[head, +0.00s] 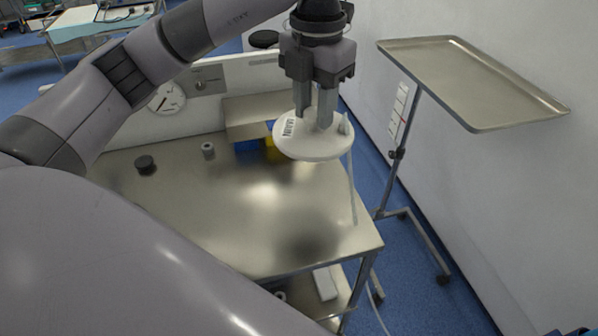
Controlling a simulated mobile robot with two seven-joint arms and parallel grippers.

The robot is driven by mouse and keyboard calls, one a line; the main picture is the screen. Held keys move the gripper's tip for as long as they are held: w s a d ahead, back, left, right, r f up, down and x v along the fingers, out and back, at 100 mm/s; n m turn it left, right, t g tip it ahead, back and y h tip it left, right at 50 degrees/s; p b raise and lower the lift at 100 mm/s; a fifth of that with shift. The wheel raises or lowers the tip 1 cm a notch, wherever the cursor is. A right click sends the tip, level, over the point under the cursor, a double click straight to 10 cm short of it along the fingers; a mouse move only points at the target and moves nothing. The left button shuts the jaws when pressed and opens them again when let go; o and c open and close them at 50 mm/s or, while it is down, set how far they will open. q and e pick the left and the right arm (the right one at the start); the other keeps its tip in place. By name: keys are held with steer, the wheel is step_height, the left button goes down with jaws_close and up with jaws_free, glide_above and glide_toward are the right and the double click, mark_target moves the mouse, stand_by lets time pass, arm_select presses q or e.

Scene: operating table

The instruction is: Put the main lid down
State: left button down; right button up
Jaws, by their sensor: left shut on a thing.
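The main lid (314,146) is a white round disc with a label reading MAIN on its top. My left gripper (315,122) points down from above and is shut on the raised middle part of the lid. The lid hangs above the right back part of the steel table (215,215), apart from its surface as far as I can tell. A thin pale tube shows below the lid's right side. The exact grip is partly hidden by the fingers. My right gripper is not in view.
A black knob-like piece (145,164) and a small grey cylinder (208,151) stand on the table. A blue and yellow item is partly hidden behind the lid. A steel tray stand (470,80) is at the right. The table's middle is clear.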

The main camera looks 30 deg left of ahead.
mark_target(313, 129)
arm_select(q)
step_height(313, 129, down, 17)
steer(key=shift+f, duration=0.15)
stand_by(0.4)
steer(key=shift+f, duration=0.2)
steer(key=c, duration=0.8)
jaws_free()
steer(key=shift+o, duration=0.2)
steer(key=shift+r, duration=0.1)
step_height(313, 129, up, 12)
steer(key=shift+r+b, duration=0.15)
steer(key=shift+b, duration=0.35)
